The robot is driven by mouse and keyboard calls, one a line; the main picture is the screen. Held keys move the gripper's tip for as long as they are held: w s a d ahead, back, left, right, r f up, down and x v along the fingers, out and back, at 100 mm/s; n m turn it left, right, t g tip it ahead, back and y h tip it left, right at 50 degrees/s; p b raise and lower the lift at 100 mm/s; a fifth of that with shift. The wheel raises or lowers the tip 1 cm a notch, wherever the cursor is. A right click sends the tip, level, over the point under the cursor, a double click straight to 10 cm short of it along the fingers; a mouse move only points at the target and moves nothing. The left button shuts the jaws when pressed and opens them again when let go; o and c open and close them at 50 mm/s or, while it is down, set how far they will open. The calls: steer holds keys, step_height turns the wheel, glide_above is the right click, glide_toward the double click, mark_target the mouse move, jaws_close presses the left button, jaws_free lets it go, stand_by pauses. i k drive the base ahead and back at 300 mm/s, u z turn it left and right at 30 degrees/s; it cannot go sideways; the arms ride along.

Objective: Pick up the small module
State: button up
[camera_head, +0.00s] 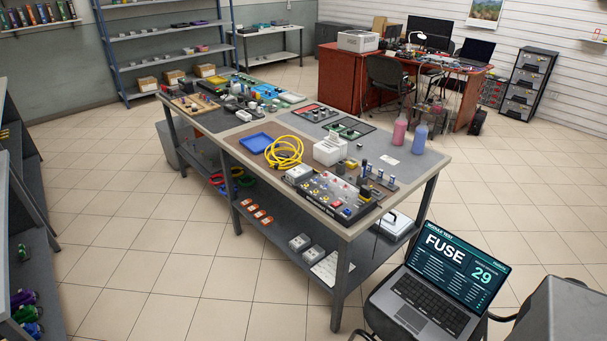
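I cannot tell for sure which item is the small module. Several small blocks and plugs sit in a black tray (322,205) at the near end of the long workbench (347,231). A white box (329,151) stands just behind that tray, and a smaller light grey box (299,173) is at the tray's left corner. Two small white boxes, one of them here (299,242), lie on the bench's lower shelf. My gripper is not in view.
An open laptop (436,290) reading "FUSE 29" is at the front right. Tiled floor left of the bench is clear.

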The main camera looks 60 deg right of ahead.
mark_target(297, 175)
steer(key=u, duration=0.05)
steer(key=i, duration=1)
steer(key=z, duration=0.05)
